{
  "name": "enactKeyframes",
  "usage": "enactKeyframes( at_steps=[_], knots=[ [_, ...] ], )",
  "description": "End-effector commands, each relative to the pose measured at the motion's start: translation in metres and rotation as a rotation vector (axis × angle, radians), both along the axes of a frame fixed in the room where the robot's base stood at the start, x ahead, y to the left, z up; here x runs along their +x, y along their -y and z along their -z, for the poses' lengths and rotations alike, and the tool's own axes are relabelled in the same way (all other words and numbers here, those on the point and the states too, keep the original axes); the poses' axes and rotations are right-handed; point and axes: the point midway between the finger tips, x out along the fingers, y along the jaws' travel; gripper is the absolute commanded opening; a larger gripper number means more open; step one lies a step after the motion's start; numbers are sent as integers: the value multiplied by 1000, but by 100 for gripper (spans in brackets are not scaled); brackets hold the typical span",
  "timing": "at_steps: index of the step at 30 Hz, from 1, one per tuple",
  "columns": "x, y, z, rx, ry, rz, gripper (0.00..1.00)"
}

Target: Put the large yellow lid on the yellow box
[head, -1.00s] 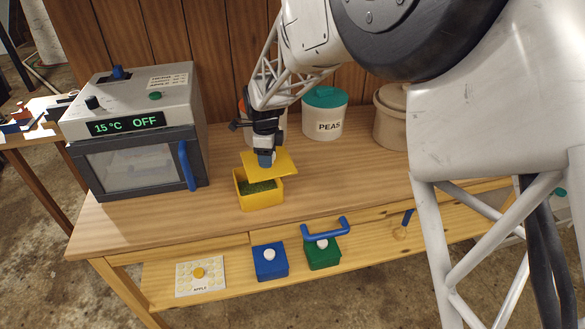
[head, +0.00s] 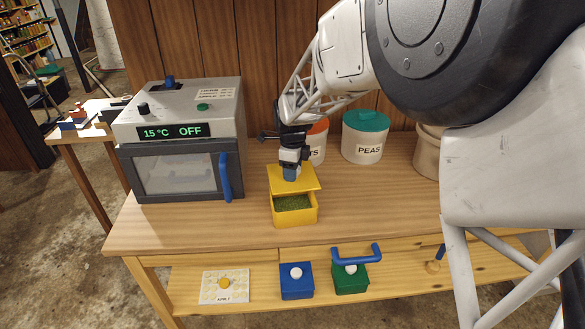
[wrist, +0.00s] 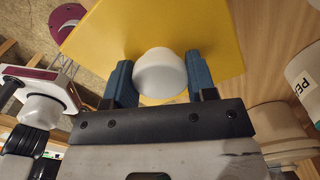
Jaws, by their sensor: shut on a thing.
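The yellow box (head: 294,215) stands open on the wooden table, with green contents showing in its front part. The large yellow lid (head: 308,181) is held above the rear of the box, and its front edge leaves the front part uncovered. I cannot tell whether lid and box touch. My gripper (head: 290,174) points down at the lid, its blue fingertips at the lid's middle. In the wrist view, my gripper (wrist: 160,76) is shut on the lid's white knob (wrist: 160,72), with the yellow lid (wrist: 215,35) beyond it. The knob is hidden in the head view.
An oven (head: 180,140) stands left of the box. The PEAS canister (head: 364,150), an orange-lidded canister (head: 317,148) and a beige crock (head: 426,155) stand behind. A blue box (head: 297,285), green box (head: 350,281) and APPLE card (head: 225,288) lie below. Table right of the box is clear.

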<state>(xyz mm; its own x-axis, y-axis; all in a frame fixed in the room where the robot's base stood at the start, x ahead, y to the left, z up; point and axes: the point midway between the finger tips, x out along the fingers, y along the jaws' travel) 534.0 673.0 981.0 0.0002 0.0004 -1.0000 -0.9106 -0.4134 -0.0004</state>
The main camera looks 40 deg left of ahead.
Motion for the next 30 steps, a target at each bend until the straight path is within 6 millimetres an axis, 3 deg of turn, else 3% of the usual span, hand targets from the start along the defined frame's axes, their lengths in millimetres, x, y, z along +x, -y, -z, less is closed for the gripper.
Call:
enactKeyframes(
  at_steps=[21,30],
  knots=[
    [0,0,45,0,0,0,27],
    [0,0,54,0,0,0,27]
  ],
)
